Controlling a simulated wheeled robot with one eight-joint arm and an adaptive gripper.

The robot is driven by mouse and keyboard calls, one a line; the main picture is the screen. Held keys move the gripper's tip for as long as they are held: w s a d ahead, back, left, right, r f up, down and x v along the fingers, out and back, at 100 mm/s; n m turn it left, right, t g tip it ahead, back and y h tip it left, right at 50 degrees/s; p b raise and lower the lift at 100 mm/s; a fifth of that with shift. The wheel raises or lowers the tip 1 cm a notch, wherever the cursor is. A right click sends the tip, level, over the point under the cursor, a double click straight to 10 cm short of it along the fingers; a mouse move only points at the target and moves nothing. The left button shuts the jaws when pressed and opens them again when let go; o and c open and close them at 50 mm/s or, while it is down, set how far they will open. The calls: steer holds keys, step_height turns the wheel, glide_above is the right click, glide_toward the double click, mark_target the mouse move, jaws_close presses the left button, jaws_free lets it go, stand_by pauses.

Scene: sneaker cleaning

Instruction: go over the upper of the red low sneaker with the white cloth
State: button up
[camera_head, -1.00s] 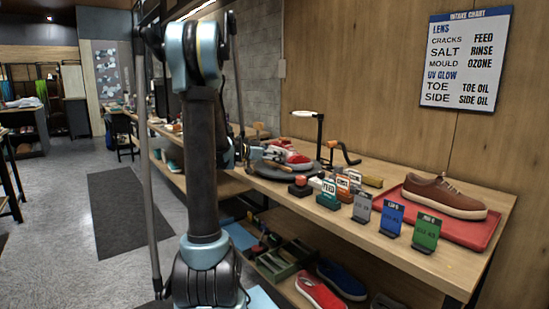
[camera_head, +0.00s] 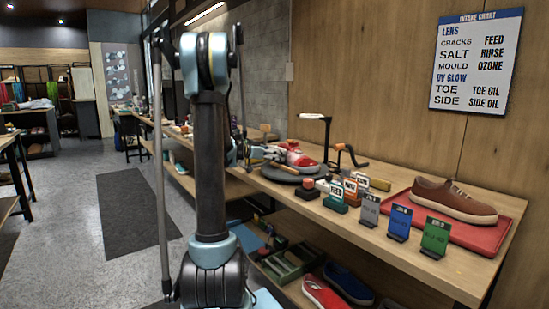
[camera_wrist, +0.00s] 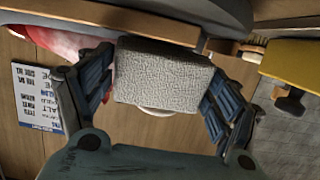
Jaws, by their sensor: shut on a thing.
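A lamp (camera_head: 314,116) and a hand crank (camera_head: 350,155) stand by the turntable. Stamps and coloured cards (camera_head: 399,222) line the bench front. A brown sneaker (camera_head: 453,200) sits on a red tray (camera_head: 490,238) at right. More shoes (camera_head: 348,281) lie on the shelf below.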

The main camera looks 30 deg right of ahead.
mark_target(295, 160)
steer(key=shift+d, duration=0.1)
steer(key=shift+s+d, duration=0.2)
steer(key=shift+s, duration=1.75)
steer(key=shift+s+d, duration=0.15)
steer(key=shift+s, duration=1.8)
steer(key=shift+s+d, duration=0.2)
steer(key=shift+s, duration=1.75)
steer(key=shift+w+a, duration=0.15)
steer(key=shift+w, duration=1.15)
steer(key=shift+w+a, duration=0.2)
steer(key=shift+w, duration=1.15)
steer(key=shift+w+a, duration=0.15)
steer(key=shift+w, duration=3.05)
steer(key=shift+v, duration=3)
